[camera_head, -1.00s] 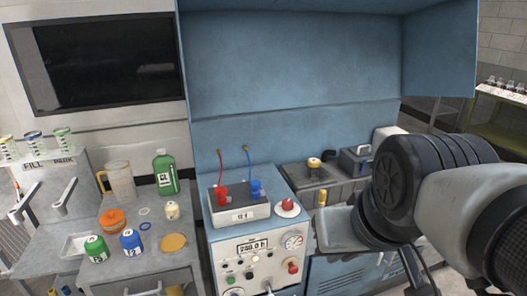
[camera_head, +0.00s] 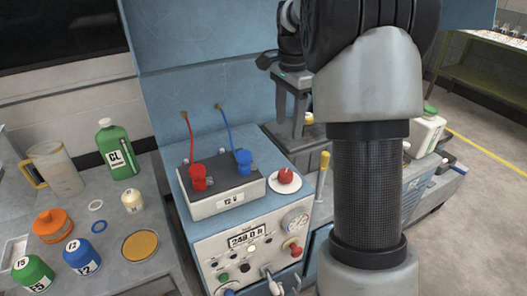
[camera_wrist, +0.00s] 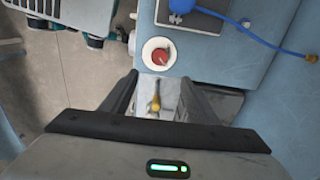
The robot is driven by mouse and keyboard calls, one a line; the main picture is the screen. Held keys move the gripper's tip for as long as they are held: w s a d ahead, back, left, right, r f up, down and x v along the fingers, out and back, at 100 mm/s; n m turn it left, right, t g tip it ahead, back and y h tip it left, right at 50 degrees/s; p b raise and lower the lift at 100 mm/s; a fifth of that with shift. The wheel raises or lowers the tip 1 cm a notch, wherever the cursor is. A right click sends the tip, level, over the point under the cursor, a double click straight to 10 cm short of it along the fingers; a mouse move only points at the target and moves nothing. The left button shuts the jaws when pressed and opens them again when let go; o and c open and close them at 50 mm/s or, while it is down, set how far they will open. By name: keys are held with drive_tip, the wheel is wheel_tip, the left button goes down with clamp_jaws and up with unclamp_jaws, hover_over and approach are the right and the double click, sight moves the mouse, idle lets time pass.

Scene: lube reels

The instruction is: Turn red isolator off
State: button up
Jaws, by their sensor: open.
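The red isolator (camera_head: 285,176) is a red knob on a round white plate, on top of the blue machine beside the grey box with the red and blue clips. It also shows in the wrist view (camera_wrist: 160,57), just beyond my fingertips. My gripper (camera_wrist: 158,84) is open and empty, its two dark fingers apart and pointing toward the isolator without touching it. In the head view my gripper (camera_head: 291,125) hangs behind and above the isolator, partly hidden by my arm.
A yellow-handled lever (camera_head: 323,162) stands right of the isolator; it shows between my fingers in the wrist view (camera_wrist: 155,103). A grey box (camera_head: 225,201) with red and blue leads is to the left. Another red knob (camera_head: 296,251) is on the front panel. Bottles crowd the left bench.

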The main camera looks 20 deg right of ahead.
sight(286, 173)
wheel_tip(286, 173, down, 17)
drive_tip(key=shift+f+b, duration=0.2)
drive_tip(key=shift+b, duration=1)
drive_tip(key=c, duration=1)
drive_tip(key=shift+c, duration=0.2)
